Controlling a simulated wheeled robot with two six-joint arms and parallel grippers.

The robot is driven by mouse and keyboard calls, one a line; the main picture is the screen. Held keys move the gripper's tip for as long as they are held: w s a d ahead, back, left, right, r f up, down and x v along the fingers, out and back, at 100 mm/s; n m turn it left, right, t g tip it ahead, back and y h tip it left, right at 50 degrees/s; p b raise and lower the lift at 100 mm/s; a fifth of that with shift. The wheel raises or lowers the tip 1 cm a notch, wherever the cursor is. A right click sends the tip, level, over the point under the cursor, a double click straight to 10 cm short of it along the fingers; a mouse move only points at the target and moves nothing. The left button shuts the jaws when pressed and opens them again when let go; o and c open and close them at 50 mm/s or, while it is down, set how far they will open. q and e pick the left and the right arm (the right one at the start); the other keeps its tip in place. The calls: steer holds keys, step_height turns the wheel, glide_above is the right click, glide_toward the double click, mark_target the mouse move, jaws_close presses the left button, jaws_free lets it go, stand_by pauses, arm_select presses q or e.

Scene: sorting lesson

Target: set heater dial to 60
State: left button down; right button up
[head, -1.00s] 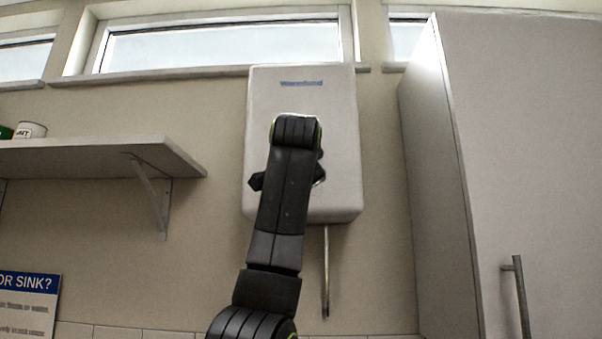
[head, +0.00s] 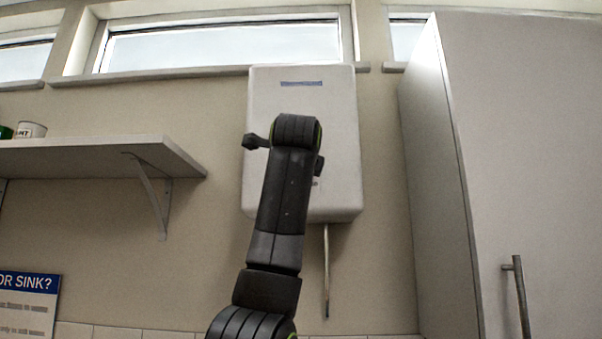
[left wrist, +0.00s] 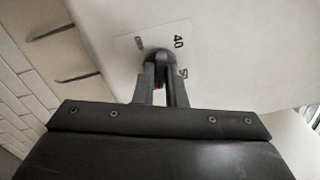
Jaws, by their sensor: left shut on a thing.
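The white wall heater (head: 338,120) hangs below the window. Its dial is hidden in the head view behind my left arm. In the left wrist view the dark dial (left wrist: 156,55) sits on a pale square scale on the heater's face, with a small red mark between the fingers. The number 40 (left wrist: 178,41) reads at its upper right; another number at its right is partly covered and hard to read. My left gripper (left wrist: 160,78) is shut on the dial, its wrist turned at a tilt. In the head view only side parts of the gripper (head: 257,141) show past the arm.
A tall cabinet (head: 540,150) stands to the right of the heater. A shelf (head: 90,158) with a cup (head: 31,130) is at the left. A thin pipe (head: 326,270) runs down below the heater. The wall directly beside the heater is bare.

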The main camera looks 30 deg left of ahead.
arm_select(q)
steer(key=shift+f+m, duration=0.2)
steer(key=shift+m, duration=0.9)
steer(key=c, duration=1.5)
jaws_free()
steer(key=shift+r, duration=0.1)
steer(key=b+v, duration=0.8)
steer(key=v, duration=0.9)
steer(key=shift+s, duration=0.2)
